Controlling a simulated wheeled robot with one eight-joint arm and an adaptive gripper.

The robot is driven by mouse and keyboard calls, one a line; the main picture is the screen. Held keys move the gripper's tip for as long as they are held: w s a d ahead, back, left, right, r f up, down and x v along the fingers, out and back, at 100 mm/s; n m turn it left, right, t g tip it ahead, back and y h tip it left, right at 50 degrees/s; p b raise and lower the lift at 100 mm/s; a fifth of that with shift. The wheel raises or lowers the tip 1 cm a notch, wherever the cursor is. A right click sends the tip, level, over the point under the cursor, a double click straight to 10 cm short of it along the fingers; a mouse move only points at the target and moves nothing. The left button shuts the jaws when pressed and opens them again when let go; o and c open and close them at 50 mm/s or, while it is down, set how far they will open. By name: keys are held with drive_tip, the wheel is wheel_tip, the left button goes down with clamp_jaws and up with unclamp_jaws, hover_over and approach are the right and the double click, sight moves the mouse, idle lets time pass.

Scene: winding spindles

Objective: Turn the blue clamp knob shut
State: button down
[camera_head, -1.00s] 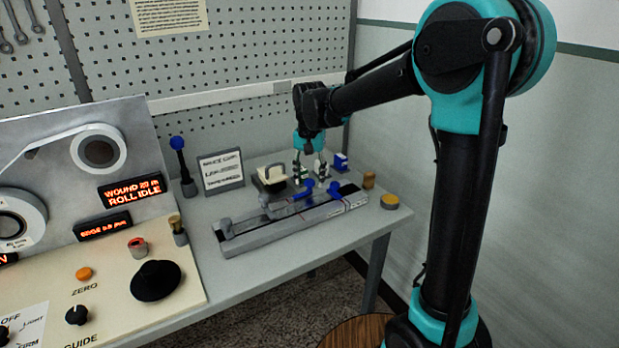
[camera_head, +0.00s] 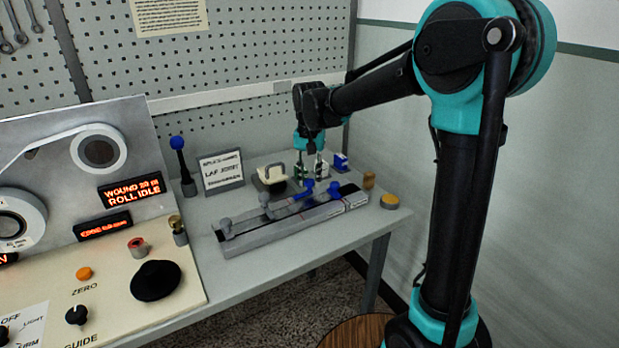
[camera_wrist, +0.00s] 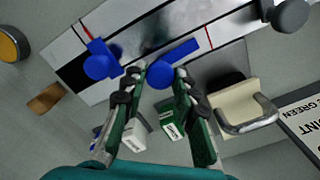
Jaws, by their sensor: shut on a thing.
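My gripper (camera_wrist: 158,78) points down at the fixture, its two fingers on either side of a round blue clamp knob (camera_wrist: 160,73) and shut on it. A blue bar runs from this knob toward the upper right in the wrist view. The same knob (camera_head: 308,184) shows in the head view just below my gripper (camera_head: 309,178). A second blue knob (camera_wrist: 97,65) stands to the left in the wrist view, outside the fingers; it also shows in the head view (camera_head: 334,188). Both sit on the long grey splicing fixture (camera_head: 290,224).
Small white-and-green boxes (camera_wrist: 172,122) lie close to my fingers. A cream block with a grey handle (camera_wrist: 240,108) is to the right. A yellow button (camera_head: 390,201) and a brass-coloured peg (camera_head: 369,179) stand near the table's right end. A sign (camera_head: 221,171) stands behind.

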drive_tip(key=n, duration=0.8)
drive_tip(key=shift+n, duration=0.4)
drive_tip(key=n, duration=0.4)
drive_tip(key=shift+n, duration=2)
drive_tip(key=c, duration=1.2)
unclamp_jaws()
drive_tip(key=shift+r, duration=0.15)
